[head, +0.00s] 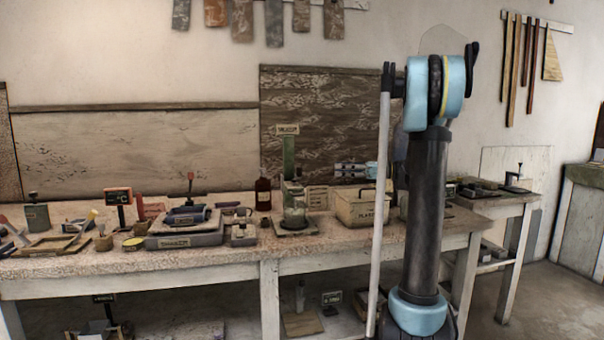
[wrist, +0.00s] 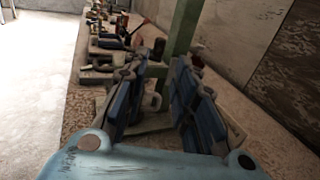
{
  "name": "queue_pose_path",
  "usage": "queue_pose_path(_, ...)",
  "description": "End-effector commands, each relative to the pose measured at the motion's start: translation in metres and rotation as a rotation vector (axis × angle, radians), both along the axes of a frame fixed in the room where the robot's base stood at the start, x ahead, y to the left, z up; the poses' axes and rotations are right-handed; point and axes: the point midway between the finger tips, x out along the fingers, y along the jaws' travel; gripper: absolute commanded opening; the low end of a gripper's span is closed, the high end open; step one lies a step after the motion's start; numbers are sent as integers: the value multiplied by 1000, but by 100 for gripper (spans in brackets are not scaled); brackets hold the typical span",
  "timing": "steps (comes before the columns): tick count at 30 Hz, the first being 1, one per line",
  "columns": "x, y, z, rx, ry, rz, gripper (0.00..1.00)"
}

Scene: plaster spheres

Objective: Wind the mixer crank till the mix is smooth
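The mixer stands on the workbench in the head view, with a green upright post (head: 289,158), a label at its top and a clear jar (head: 294,203) at its foot. My gripper (head: 342,170) is to the right of the post, partly hidden behind my arm. In the wrist view the two blue-padded fingers of my gripper (wrist: 160,80) are spread apart, with nothing held between them. The green post (wrist: 184,28) rises just beyond the fingertips. A pale, loop-like part (wrist: 153,102) shows between the fingers. I cannot tell which part is the crank.
A cream box (head: 360,208) is right of the mixer, a brown bottle (head: 263,193) left of it. A grey scale-like unit (head: 185,239) and several small tools fill the bench's left. A dark board (head: 320,110) stands behind. Open floor (head: 540,290) is at right.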

Motion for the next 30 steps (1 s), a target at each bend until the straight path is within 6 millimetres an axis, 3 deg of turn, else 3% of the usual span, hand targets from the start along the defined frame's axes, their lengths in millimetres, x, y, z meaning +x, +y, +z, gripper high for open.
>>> queue_pose_path(5,0,-10,-6,0,0,-38,26)
queue_pose_path(10,3,2,-5,0,0,-41,26)
queue_pose_path(30,18,107,-5,0,0,-43,26)
